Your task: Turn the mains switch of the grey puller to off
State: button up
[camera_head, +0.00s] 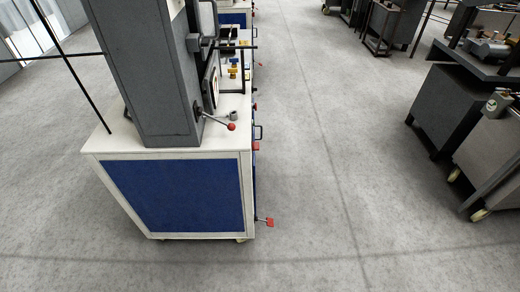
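I cannot make out for certain which machine is the grey puller, and no mains switch can be identified. Grey machines stand at the right, among them a grey cabinet with a dark top (436,112) and a lighter grey cabinet (490,150) cut off by the right edge. My gripper is not in view.
A blue-and-white machine base (172,195) with a tall grey column (150,75) stands left of centre. A red-knobbed lever (231,126) and a low red part (266,221) stick out to its right. Clear grey floor (340,190) lies between the machines.

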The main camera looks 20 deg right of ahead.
aim_at(255, 145)
jog(key=k+l+u, duration=0.1)
jog(key=l, duration=0.3)
jog(key=k+l, duration=0.35)
jog(key=k+l+u, duration=0.15)
jog(key=l, duration=0.35)
jog(key=i+l+z, duration=0.1)
jog(key=i+l, duration=0.9)
jog(key=i, duration=0.2)
jog(key=i+l+z, duration=0.15)
jog(key=i+l, duration=0.35)
jog(key=i, duration=0.15)
